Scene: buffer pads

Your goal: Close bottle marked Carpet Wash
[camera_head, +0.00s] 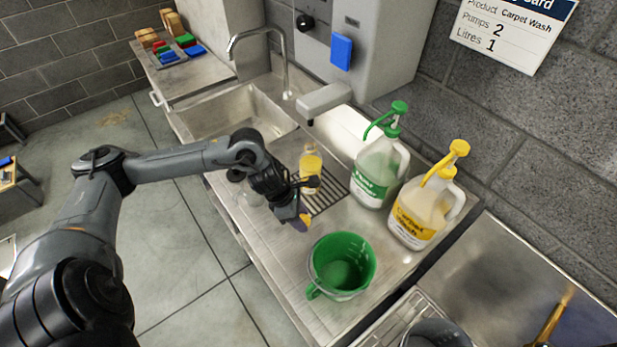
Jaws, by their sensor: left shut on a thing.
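A large jug labelled Carpet Wash (425,212) stands upright on the steel counter, with a yellow pump head (452,158) on top. A small bottle with yellow contents (311,172) stands upright on the drain grid, just beyond my left gripper. My left gripper (297,212) is shut on a small orange-yellow piece (303,223), which looks like a cap. It is held over the counter, between the small bottle and the green measuring jug (342,264). The fingers hide most of the piece. The small bottle's label cannot be read. My right gripper is not in view.
A green-pump jug (378,170) stands left of the Carpet Wash jug. A clear bottle (246,194) is partly behind my left arm. The sink (237,118) and tap (262,35) lie farther back. A wall card (507,32) reads Carpet Wash, Pumps 2, Litres 1.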

